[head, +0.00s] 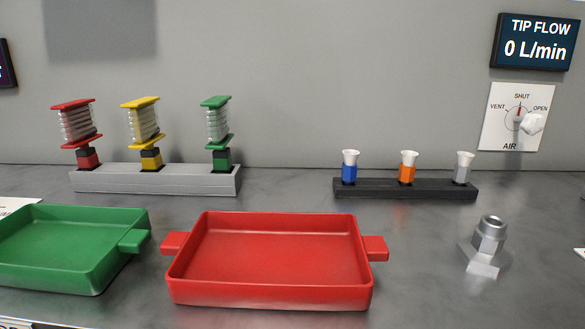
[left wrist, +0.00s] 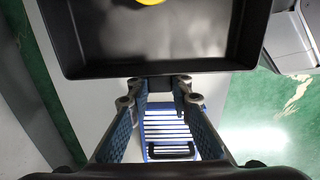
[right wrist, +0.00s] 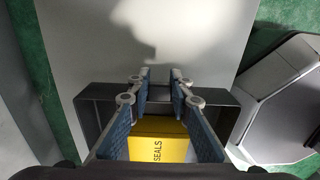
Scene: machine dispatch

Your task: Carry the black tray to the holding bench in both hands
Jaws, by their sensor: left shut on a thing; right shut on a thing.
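The black tray (left wrist: 85,69) fills the upper part of the left wrist view, its far side out of frame. Part of a yellow thing (left wrist: 150,2) shows inside it. My left gripper (left wrist: 158,84) is shut on the tray's near handle, which sits between the fingertips. My right gripper (right wrist: 161,76) has its fingers close together at a dark-sided thing (right wrist: 90,108). A yellow box marked SEALS (right wrist: 150,140) shows between the fingers. I cannot tell whether this dark thing is part of the tray. Neither gripper nor the black tray shows in the head view.
The head view shows a grey bench with a red tray (head: 270,292), a green tray (head: 70,276), a grey rack (head: 150,182), a black rack (head: 405,189) and a metal fitting (head: 488,245).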

